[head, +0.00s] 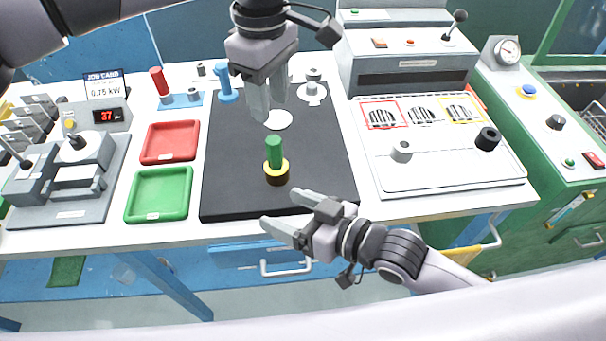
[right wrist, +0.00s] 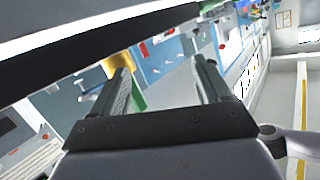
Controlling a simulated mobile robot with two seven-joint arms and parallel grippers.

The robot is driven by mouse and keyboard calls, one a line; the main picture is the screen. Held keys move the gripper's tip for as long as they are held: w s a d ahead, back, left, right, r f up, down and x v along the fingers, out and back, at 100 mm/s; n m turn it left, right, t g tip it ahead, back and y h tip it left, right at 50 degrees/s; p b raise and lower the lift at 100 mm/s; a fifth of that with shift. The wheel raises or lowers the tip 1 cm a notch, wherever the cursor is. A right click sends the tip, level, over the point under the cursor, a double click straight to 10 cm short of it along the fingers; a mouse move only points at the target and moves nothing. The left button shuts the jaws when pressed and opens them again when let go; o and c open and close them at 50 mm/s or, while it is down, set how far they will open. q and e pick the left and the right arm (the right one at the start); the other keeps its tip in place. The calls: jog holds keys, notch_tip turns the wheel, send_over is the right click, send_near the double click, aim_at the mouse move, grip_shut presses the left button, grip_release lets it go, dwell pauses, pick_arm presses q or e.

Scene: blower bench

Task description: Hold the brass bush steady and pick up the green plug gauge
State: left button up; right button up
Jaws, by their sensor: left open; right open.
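The green plug gauge (head: 274,150) stands upright in the brass bush (head: 277,173), which sits on the black mat (head: 230,195) near its front. In the right wrist view the brass bush (right wrist: 117,64) and green plug gauge (right wrist: 138,95) show partly behind one finger. My left gripper (head: 268,108) is open and empty, pointing down above the mat, behind and above the plug gauge. My right gripper (head: 280,208) is open and empty at the mat's front edge, just in front of the bush; its fingers (right wrist: 162,68) are spread apart.
A red tray (head: 171,142) and a green tray (head: 159,194) lie left of the mat. A blue-handled tool (head: 225,80) stands at the mat's back left. A white panel (head: 440,178) with a grey knob and a black ring lies to the right. The mat beside the bush is clear.

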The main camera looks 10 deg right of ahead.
aim_at(285, 172)
jog(key=w+d, duration=0.1)
jog(key=w, duration=0.1)
jog(key=w+h, duration=0.1)
jog(key=w, duration=0.1)
jog(key=w+d+r+n+h, duration=0.1)
jog(key=w, duration=0.1)
jog(key=shift+w+d, duration=0.15)
jog(key=shift+d, duration=0.2)
jog(key=shift+x, duration=3.4)
jog(key=c, duration=1.2)
jog(key=shift+c, duration=0.2)
